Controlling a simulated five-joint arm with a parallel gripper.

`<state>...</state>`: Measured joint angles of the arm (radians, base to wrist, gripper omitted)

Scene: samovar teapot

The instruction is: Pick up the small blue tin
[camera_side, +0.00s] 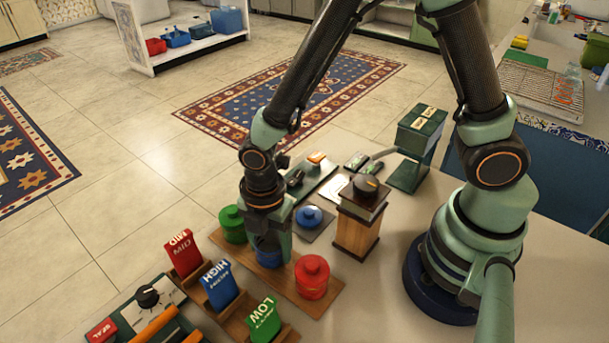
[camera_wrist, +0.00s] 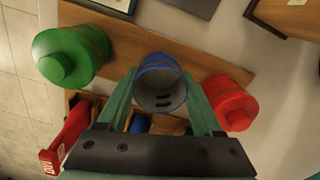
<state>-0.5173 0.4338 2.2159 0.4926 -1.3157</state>
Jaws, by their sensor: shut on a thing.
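The small blue tin (camera_wrist: 160,70) shows in the wrist view with its lid off and its inside open to view. It stands on a wooden board (camera_wrist: 120,40) between the green and red tins. My gripper (camera_wrist: 160,92) has one finger on each side of the blue tin and is shut on it. In the side view my gripper (camera_side: 271,248) points down over the board and hides most of the tin. I cannot see any gap between tin and board.
A lidded green tin (camera_side: 233,224) and red tin (camera_side: 312,277) flank my gripper closely. A blue lid (camera_side: 308,216) lies on a dark mat behind. A wooden box with a knob (camera_side: 358,225) stands at right. MID (camera_side: 182,254), HIGH (camera_side: 219,285) and LOW (camera_side: 264,320) cards stand in front.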

